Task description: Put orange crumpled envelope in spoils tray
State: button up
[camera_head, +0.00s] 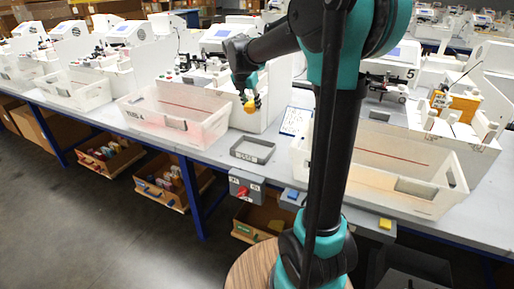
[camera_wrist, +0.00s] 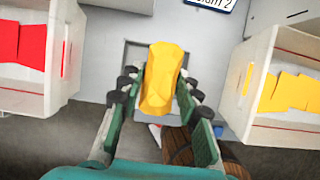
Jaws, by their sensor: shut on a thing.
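The orange crumpled envelope (camera_head: 249,107) is held in my gripper (camera_head: 254,97), above the bench in the head view. In the wrist view the envelope (camera_wrist: 163,75) looks yellow-orange and creased, and it sits between the two fingers of my gripper (camera_wrist: 158,88). The small grey tray with a label on its front, apparently the spoils tray (camera_head: 253,157), lies on the bench below and to the right of the envelope in the head view. In the wrist view a grey tray (camera_wrist: 127,52) shows behind the envelope, which hides much of it. The tray's label is too small to read surely.
A large white bin (camera_head: 160,118) stands left of the tray, and another white bin (camera_head: 430,200) stands to its right, partly behind my arm. The wrist view shows red pieces (camera_wrist: 32,45) on the left and yellow ones (camera_wrist: 290,92) on the right. A red-buttoned box (camera_head: 245,186) hangs at the bench edge.

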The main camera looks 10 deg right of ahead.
aim_at(254, 151)
jog(key=shift+w+f, duration=0.1)
jog(key=shift+f, duration=0.2)
notch_tip(254, 151, down, 19)
jog(key=shift+f, duration=0.1)
jog(key=shift+f, duration=0.1)
jog(key=o, duration=0.8)
jog(key=shift+o, duration=0.2)
